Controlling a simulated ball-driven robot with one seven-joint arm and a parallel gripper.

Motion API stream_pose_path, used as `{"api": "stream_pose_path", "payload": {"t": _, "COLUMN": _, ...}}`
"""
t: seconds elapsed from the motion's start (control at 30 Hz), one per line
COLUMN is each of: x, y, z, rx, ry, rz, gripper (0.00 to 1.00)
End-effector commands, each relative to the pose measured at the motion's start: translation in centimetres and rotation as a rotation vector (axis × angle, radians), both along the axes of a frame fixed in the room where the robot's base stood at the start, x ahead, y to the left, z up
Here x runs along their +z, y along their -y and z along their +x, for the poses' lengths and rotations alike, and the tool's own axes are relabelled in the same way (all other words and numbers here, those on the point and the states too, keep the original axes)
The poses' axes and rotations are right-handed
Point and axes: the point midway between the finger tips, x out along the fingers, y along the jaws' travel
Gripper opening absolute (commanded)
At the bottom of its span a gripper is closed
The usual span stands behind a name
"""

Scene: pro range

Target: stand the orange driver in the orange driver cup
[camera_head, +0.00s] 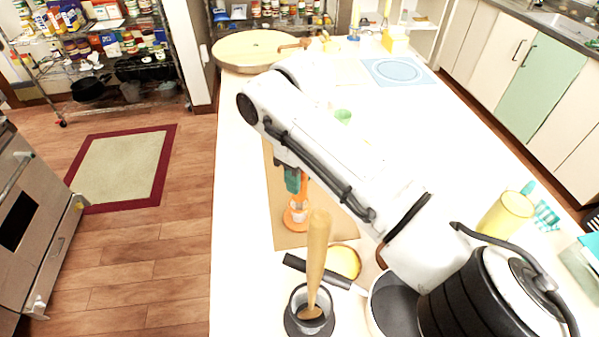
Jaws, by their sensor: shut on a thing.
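My gripper (293,187) points down at the left of the counter, below my white arm, with teal parts at its end. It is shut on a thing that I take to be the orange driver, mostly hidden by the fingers. Directly below the fingertips stands the orange driver cup (296,224), orange with a wide round foot, on a tan board (290,239). Orange and pale parts overlap there, so I cannot tell whether the driver's lower end is inside the cup or just above it.
A dark cup (297,326) with a tall wooden utensil (318,250) stands nearer me. A dark pan (393,305), a black kettle (500,290) and a yellow round thing (344,262) are close by. A yellow cylinder (506,214) stands at right.

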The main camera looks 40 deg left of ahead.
Motion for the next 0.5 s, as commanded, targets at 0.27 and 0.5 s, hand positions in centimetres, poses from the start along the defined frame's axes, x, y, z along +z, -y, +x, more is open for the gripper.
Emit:
{"api": "stream_pose_path", "payload": {"t": 0.27, "x": 0.04, "y": -0.01, "z": 0.01, "rx": 0.0, "ry": 0.001, "rz": 0.0, "gripper": 0.54}}
{"api": "stream_pose_path", "payload": {"t": 0.5, "x": 0.04, "y": -0.01, "z": 0.01, "rx": 0.0, "ry": 0.001, "rz": 0.0, "gripper": 0.65}}
